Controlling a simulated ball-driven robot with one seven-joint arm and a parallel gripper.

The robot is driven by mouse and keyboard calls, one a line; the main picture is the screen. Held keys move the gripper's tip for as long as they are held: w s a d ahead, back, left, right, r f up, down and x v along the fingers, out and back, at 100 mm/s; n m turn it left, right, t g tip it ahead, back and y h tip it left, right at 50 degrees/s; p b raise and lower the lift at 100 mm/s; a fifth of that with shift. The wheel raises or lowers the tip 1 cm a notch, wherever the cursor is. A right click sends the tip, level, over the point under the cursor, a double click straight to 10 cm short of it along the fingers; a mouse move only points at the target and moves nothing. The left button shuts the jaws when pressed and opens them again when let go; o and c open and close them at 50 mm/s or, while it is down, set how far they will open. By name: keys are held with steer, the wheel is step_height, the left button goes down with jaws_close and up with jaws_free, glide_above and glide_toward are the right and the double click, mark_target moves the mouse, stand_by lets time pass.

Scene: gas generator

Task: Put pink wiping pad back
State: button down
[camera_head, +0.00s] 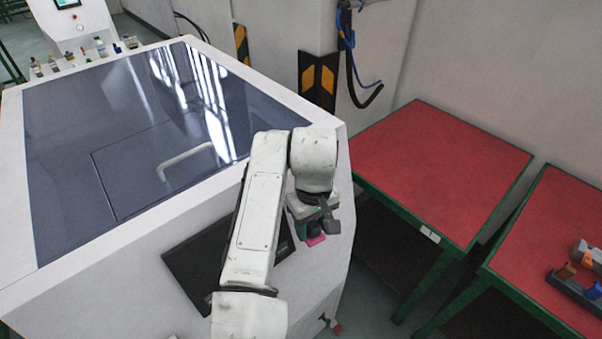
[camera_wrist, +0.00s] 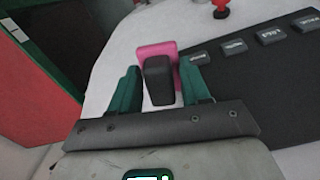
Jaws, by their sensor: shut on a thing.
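The pink wiping pad (camera_wrist: 157,50) has a dark grey grip block (camera_wrist: 159,81) on it. My gripper (camera_wrist: 160,88) has green fingers on both sides of this block and is shut on it. In the head view the pink pad (camera_head: 316,240) shows below my gripper (camera_head: 312,222), in front of the white machine's right end. Part of the pad is hidden by the fingers and the block. I cannot tell whether the pad touches the machine surface behind it.
The white machine (camera_head: 330,270) has a dark control panel (camera_wrist: 262,60) with labelled buttons and a red knob (camera_wrist: 221,8). A red-topped table (camera_head: 430,165) with a bare top stands to the right. A second red table (camera_head: 545,240) holds a dark tray (camera_head: 580,294) with small items.

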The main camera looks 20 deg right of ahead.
steer(key=s+f, duration=0.3)
steer(key=f, duration=0.4)
steer(key=s+f+m, duration=0.1)
steer(key=s+f, duration=0.3)
steer(key=f, duration=0.3)
steer(key=shift+d, duration=0.15)
